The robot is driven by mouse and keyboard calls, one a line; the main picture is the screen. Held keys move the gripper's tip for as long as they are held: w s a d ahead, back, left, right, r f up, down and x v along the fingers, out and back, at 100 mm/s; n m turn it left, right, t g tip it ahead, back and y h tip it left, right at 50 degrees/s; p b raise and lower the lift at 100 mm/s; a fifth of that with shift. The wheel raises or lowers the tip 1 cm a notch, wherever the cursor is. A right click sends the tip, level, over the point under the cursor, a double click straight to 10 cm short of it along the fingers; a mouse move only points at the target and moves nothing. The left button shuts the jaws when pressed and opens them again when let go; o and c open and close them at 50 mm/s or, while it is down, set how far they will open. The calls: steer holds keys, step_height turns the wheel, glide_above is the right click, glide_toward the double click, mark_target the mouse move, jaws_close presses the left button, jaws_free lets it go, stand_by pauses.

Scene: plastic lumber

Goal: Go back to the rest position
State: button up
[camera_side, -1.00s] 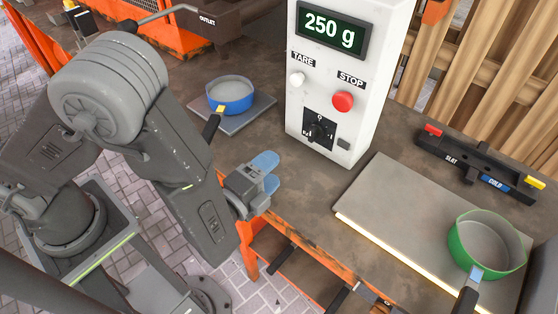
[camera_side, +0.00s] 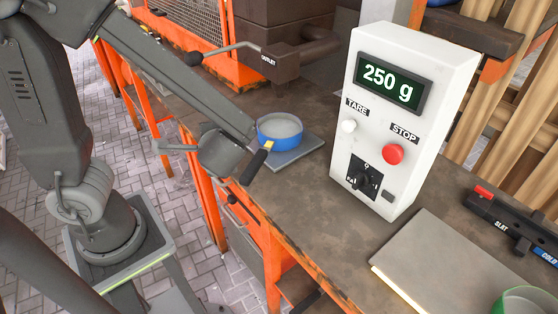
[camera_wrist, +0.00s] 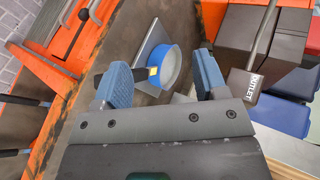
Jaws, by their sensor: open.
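My gripper (camera_wrist: 160,78) is open in the wrist view, its two blue-grey fingers apart with nothing held. The blue pan (camera_wrist: 173,78) shows beyond and between the fingers, apart from them as far as I can tell. In the side view, my arm reaches in from the upper left and its wrist end (camera_side: 222,155) is left of the blue pan (camera_side: 279,143). The fingers are hidden there. The pan sits upright on a grey square plate (camera_side: 300,160), its dark handle with a yellow band pointing towards the bench's front edge.
A white control box (camera_side: 385,130) reads 250 g, with TARE and STOP buttons. A flat grey panel (camera_side: 450,265) lies right of it, and a green pan (camera_side: 525,300) is cut off at the corner. A dark outlet spout (camera_side: 290,55) stands behind the blue pan.

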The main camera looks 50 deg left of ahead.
steer(key=s+d+r+n+t+h, duration=0.1)
steer(key=s+d+r+n+h, duration=0.3)
steer(key=r+h, duration=0.6)
steer(key=shift+s+d+n+h, duration=0.15)
steer(key=shift+s+n+h, duration=0.25)
steer(key=shift+s, duration=0.15)
